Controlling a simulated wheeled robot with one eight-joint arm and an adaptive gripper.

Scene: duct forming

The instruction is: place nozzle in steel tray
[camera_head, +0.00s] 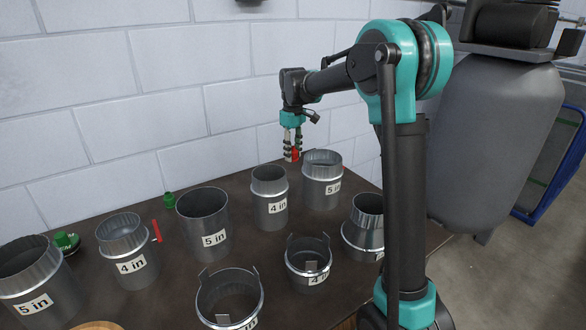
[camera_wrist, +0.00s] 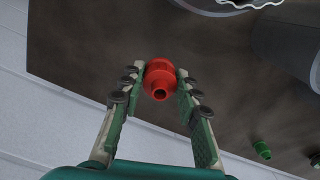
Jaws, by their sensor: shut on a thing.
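A red nozzle (camera_head: 296,154) is between the fingertips of my gripper (camera_head: 292,151) near the back edge of the dark table, by the wall. In the wrist view the nozzle (camera_wrist: 160,80) shows its open, narrower end towards the camera, with a finger of my gripper (camera_wrist: 158,88) on each side. My gripper is shut on it. I cannot tell whether the nozzle touches the table or hangs just above it. I see no clear steel tray in either view.
Several metal duct pieces labelled 4 in and 5 in stand on the table (camera_head: 165,270), including a 4 in one (camera_head: 270,205) and a 5 in one (camera_head: 322,185) close to my gripper. A green nozzle (camera_head: 168,199) and a red rod (camera_head: 156,231) are at left.

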